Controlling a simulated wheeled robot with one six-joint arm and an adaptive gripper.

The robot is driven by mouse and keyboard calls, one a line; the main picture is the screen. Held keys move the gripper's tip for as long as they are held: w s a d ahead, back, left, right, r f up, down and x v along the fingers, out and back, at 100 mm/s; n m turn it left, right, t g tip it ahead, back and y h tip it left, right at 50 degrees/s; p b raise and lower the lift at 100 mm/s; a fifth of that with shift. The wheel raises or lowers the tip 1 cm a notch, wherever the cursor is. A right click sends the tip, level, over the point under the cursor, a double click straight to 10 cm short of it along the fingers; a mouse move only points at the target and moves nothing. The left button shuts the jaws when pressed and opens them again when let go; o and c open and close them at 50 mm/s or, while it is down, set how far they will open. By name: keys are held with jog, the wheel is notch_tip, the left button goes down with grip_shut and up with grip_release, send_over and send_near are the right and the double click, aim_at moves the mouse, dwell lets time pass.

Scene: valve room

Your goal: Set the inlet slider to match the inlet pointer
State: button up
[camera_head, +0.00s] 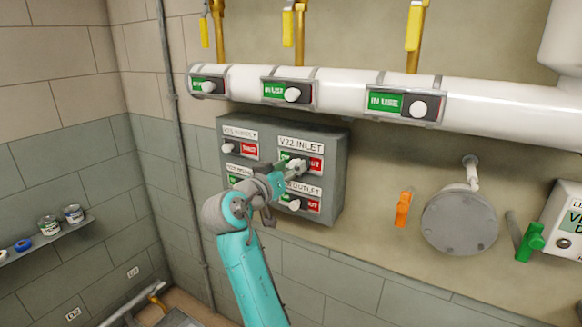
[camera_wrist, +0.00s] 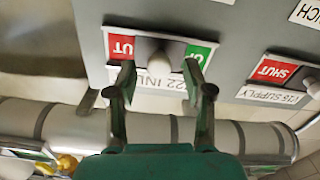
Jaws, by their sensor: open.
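The V22 inlet slider (camera_head: 314,163) is in the upper right of the grey panel (camera_head: 335,190), under the V22 INLET label (camera_head: 300,146). In the wrist view, upside down, its pale knob (camera_wrist: 155,62) stands near mid-track. Red shows on one side of it and green (camera_wrist: 197,54) on the other. My gripper (camera_head: 290,172) is open in front of this slider. In the wrist view my gripper (camera_wrist: 157,75) has one finger on each side of the knob; contact is unclear. I cannot make out which part is the inlet pointer.
The outlet slider (camera_head: 313,205) sits just below, and another slider (camera_head: 250,150) is to the left. A white pipe (camera_head: 345,90) with several IN USE sliders runs above. An orange lever (camera_head: 403,208), a grey disc (camera_head: 460,222) and a green lever (camera_head: 530,242) are to the right.

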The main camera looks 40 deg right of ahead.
aim_at(289, 157)
jog(key=shift+w+d, duration=0.15)
jog(key=shift+d, duration=0.4)
grip_shut()
jog(key=shift+w, duration=0.1)
jog(key=shift+w+a, duration=0.3)
jog(key=shift+w, duration=0.45)
jog(key=shift+w+a, duration=0.3)
jog(key=shift+w, duration=0.45)
grip_release()
jog(key=shift+w, duration=0.1)
jog(key=shift+a, duration=0.1)
